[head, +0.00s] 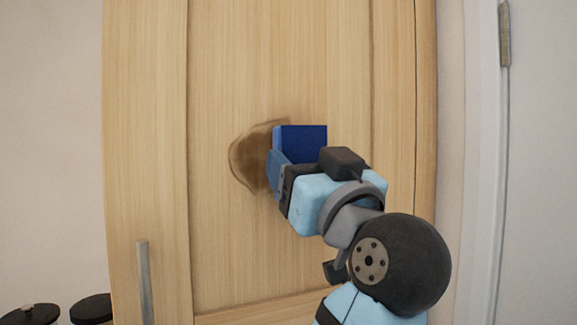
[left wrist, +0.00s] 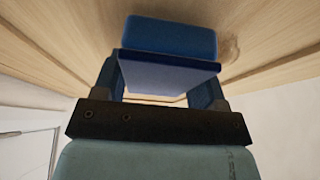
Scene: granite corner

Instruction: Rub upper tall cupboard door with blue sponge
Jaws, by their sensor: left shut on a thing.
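The upper tall cupboard door (head: 230,60) is light wood with a raised frame, and it fills the middle of the head view. A brown smudge (head: 246,160) marks its centre panel. My left gripper (head: 279,168) is shut on the blue sponge (head: 304,142) and holds it in front of the door, over the right part of the smudge. In the left wrist view the sponge (left wrist: 170,38) sits between the fingers, close to the wood. I cannot tell for sure whether it touches. My right gripper is out of view.
A grey bar handle (head: 144,283) stands upright at the door's lower left. Dark round objects (head: 92,308) show at the bottom left. A white door frame (head: 482,160) with a hinge is to the right of the cupboard.

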